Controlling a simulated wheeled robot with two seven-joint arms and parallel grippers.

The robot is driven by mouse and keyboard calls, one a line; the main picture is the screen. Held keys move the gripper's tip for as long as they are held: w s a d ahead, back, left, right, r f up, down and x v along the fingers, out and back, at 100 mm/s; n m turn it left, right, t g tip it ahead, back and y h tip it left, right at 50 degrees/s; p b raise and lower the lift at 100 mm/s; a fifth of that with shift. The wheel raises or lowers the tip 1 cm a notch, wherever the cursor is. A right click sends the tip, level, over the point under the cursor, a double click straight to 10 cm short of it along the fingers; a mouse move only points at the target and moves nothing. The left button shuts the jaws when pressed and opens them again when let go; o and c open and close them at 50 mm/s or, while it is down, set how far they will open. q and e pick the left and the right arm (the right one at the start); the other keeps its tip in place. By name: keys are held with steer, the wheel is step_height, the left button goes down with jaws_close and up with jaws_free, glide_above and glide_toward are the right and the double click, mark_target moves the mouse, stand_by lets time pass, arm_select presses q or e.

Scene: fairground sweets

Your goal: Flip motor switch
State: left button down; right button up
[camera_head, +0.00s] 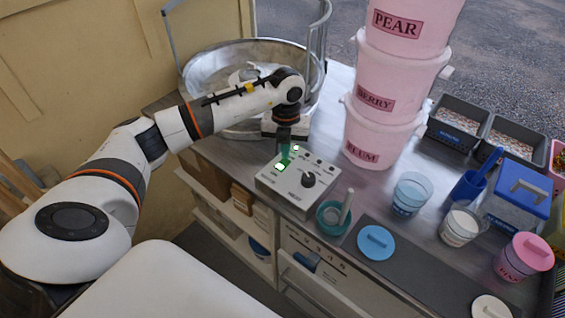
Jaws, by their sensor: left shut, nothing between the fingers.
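A grey-white control box (292,190) with a dark knob (308,179), lit green spots and several small switches stands near the front edge of the counter. My left gripper (284,157) points down over the back left part of the box, by the green lights. Its fingers are shut and hold nothing. They cover part of the panel, and I cannot tell which small switch is the motor switch or whether the fingertips touch it. My right gripper is not in view.
A large metal bowl (205,62) stands behind my left arm. Stacked pink buckets (372,135) stand right of the box. A teal cup (333,217), a clear blue cup (411,193) and a blue lid (376,243) are close by. An open drawer (312,284) is below.

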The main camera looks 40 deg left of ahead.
mark_target(286, 161)
arm_select(q)
steer(key=shift+f+b, duration=0.55)
steer(key=shift+f, duration=0.3)
stand_by(0.3)
steer(key=shift+r+p, duration=2.45)
steer(key=shift+r, duration=1.15)
steer(key=shift+d+f, duration=0.1)
